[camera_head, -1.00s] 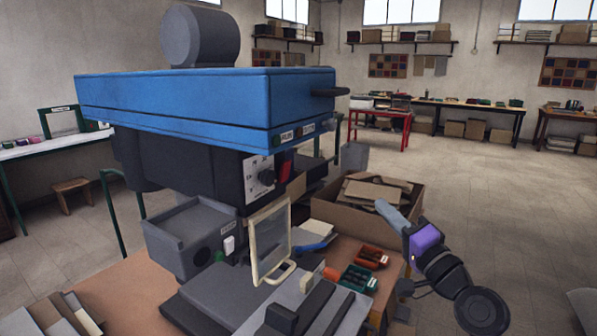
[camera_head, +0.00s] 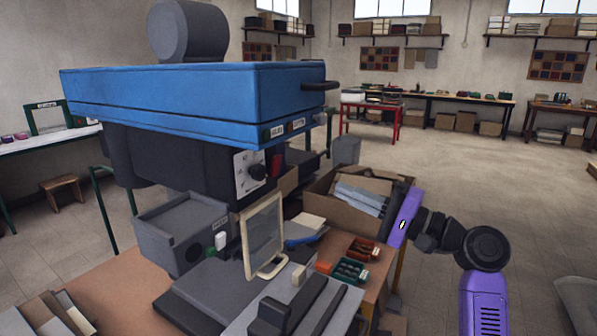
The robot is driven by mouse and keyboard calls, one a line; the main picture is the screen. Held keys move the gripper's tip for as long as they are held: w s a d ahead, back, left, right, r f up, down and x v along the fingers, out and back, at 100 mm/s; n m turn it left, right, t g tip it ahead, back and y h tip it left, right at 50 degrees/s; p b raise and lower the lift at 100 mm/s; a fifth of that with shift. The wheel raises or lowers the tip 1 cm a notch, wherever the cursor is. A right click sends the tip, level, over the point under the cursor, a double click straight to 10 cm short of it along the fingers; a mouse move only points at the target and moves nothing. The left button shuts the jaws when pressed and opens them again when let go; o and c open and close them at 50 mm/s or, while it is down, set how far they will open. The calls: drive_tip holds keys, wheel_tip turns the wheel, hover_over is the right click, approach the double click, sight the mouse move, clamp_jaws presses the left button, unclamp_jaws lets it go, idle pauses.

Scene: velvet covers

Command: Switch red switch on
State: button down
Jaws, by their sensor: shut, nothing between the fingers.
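The red switch (camera_head: 277,163) is a small upright red piece on the dark housing under the blue machine cover (camera_head: 190,95), right of a pale dial plate with a black knob (camera_head: 258,172). It is small, so I cannot tell its on or off position. My gripper (camera_head: 342,188), grey-blue at the end of my purple wrist, points left in front of the cardboard box. It is shut and empty, to the right of and lower than the red switch, apart from it.
A clear guard with a pale frame (camera_head: 263,238) stands below the switch. A black handle (camera_head: 321,86) juts from the blue cover. Red and green trays (camera_head: 351,271) sit on the bench. The cardboard box (camera_head: 322,208) stands behind my gripper. Open floor lies to the right.

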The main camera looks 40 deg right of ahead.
sight(277, 160)
drive_tip(key=p+x, duration=0.3)
drive_tip(key=x, duration=1.1)
drive_tip(key=shift+r+p, duration=0.15)
drive_tip(key=shift+p, duration=0.2)
drive_tip(key=p, duration=0.2)
drive_tip(key=r+g+p, duration=0.1)
drive_tip(key=p, duration=0.1)
drive_tip(key=shift+w+a+r, duration=0.15)
drive_tip(key=shift+w+a, duration=0.05)
drive_tip(key=shift+w, duration=0.1)
drive_tip(key=shift+f, duration=0.3)
drive_tip(key=shift+s+d+f+b, duration=0.25)
drive_tip(key=shift+s+d+b, duration=0.05)
drive_tip(key=shift+s+b, duration=0.25)
drive_tip(key=b+v, duration=0.1)
drive_tip(key=v, duration=0.6)
drive_tip(key=shift+r, duration=0.15)
